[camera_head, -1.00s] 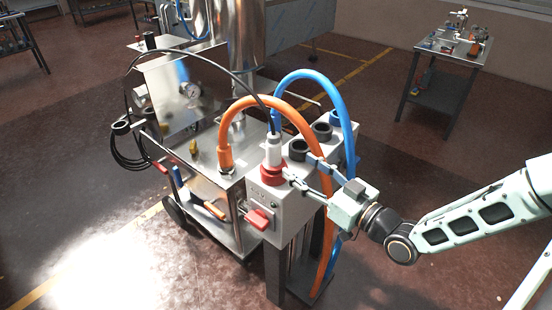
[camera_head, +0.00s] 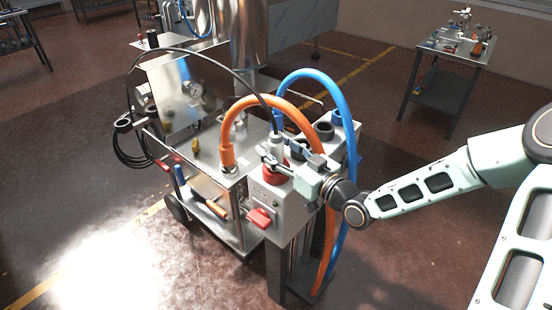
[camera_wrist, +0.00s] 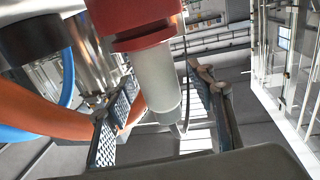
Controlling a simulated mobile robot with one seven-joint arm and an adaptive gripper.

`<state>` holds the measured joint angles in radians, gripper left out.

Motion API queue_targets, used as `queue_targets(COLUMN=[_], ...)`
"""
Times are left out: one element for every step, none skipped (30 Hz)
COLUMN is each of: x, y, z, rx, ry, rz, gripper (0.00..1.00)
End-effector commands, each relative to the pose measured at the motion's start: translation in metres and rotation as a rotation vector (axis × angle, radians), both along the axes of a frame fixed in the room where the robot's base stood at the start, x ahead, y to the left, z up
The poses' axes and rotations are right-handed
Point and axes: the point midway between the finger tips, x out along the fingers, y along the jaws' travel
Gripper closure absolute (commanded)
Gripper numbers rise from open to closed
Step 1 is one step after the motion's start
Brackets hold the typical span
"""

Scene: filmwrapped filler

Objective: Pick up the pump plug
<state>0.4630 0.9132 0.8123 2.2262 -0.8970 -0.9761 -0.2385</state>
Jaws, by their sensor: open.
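The pump plug (camera_head: 275,145) is a pale grey cylinder with a black cable from its top. It stands upright at a red socket (camera_head: 275,174) on the grey box. In the wrist view the plug (camera_wrist: 158,80) hangs between my two fingers below a red collar. My gripper (camera_head: 277,155) reaches in from the right and partly hides the plug. In the wrist view my gripper (camera_wrist: 165,118) is open, with one finger on each side of the plug and visible gaps to both.
An orange hose (camera_head: 262,101) arches close beside the plug, and a blue hose (camera_head: 340,100) arches behind. Black round sockets (camera_head: 324,130) sit on the box to the right. A red switch (camera_head: 259,218) is on its front. A side table (camera_head: 436,88) stands far off.

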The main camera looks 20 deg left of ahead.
Motion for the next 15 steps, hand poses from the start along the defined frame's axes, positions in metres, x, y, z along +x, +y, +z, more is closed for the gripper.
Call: queue_targets(x=[0.0000,-0.0001,0.0000,0.0000,0.0000,-0.0001,-0.0001,-0.0001,-0.0001,-0.0001,-0.0001,-0.0001,-0.0001,-0.0001,-0.0001], y=[-0.0002,-0.0003,-0.0004,-0.0004,-0.0004,-0.0005,-0.0005,-0.0005,-0.0006,-0.0006,-0.0007,-0.0006,-0.0007,-0.0008,-0.0008], z=[-0.0001,-0.0001,-0.0001,-0.0001,-0.0001,-0.0001,-0.0001,-0.0001,-0.0001,-0.0001,-0.0001,-0.0001,-0.0001,-0.0001,-0.0001], rx=[0.000,0.000,0.000,0.000,0.000,-0.001,-0.001,-0.001,-0.001,-0.001,-0.001,-0.001,-0.001,-0.001,-0.001], ry=[0.000,0.000,0.000,0.000,0.000,-0.001,-0.001,-0.001,-0.001,-0.001,-0.001,-0.001,-0.001,-0.001,-0.001], rz=[0.000,0.000,0.000,0.000,0.000,0.000,0.000,0.000,0.000,0.000,0.000,0.000,0.000,0.000,0.000], gripper=[0.50,0.50,0.53,0.56,0.60,0.64,0.67,0.71,0.75,0.78,0.82,0.86,0.90,0.93,0.97])
